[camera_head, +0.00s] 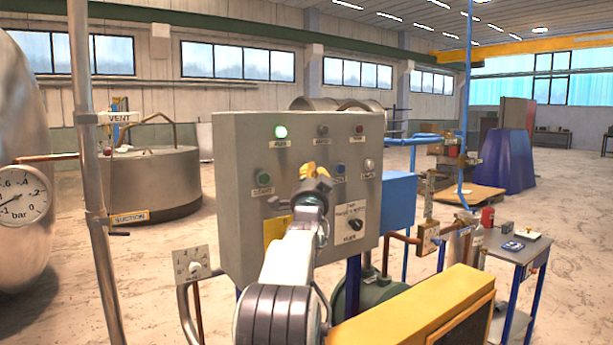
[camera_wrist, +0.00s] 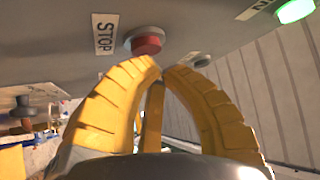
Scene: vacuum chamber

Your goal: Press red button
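In the wrist view a red button (camera_wrist: 147,45) sits in a round grey collar on the grey panel, beside a white STOP label (camera_wrist: 104,33). My yellow gripper (camera_wrist: 161,68) has its fingertips together just below the button, and nothing shows between them. Whether they touch the button I cannot tell. In the head view my gripper (camera_head: 316,168) is in front of the middle of the grey control panel (camera_head: 235,150). The STOP button is hidden behind my gripper there.
The panel has a lit green lamp (camera_head: 281,132), a red lamp (camera_head: 360,128), a green button (camera_head: 263,177), a blue button (camera_head: 340,168), a white button (camera_head: 369,165) and a black rotary switch (camera_head: 355,224). A blue box (camera_head: 399,200) adjoins its right side.

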